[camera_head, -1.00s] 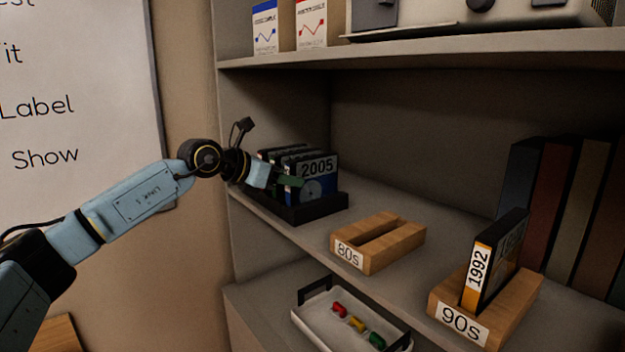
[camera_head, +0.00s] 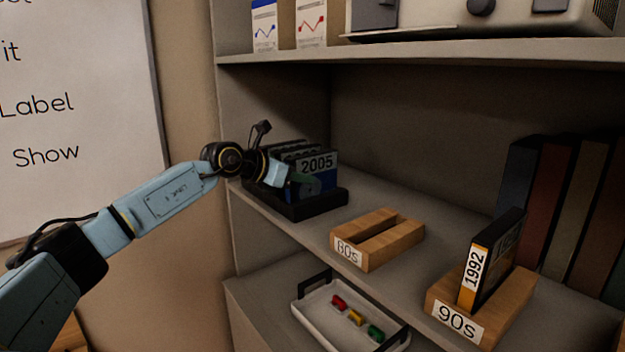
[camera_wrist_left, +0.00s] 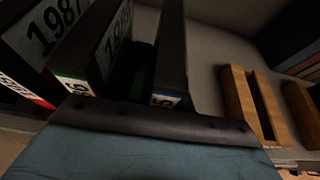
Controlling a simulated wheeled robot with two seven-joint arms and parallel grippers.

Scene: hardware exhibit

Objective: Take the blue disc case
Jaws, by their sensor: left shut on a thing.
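The blue disc case (camera_head: 328,179) is dark with a blue lower part and a white "2005" label. It stands upright at the right end of the black rack (camera_head: 318,207), on the left of the shelf. My left gripper (camera_head: 306,183) is shut on this case and covers its lower left part. In the left wrist view, a case edge with a blue stripe (camera_wrist_left: 171,60) stands apart from the cases to its left. My fingertips are hard to make out there. My right gripper is in no view.
Other cases stand close together in the rack, left of the blue one. A wooden "80s" holder (camera_head: 372,249) is empty. The "90s" holder (camera_head: 510,310) bears an orange-edged "1992" case (camera_head: 490,262). An upper shelf (camera_head: 420,47) hangs above; a tray (camera_head: 330,322) lies below.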

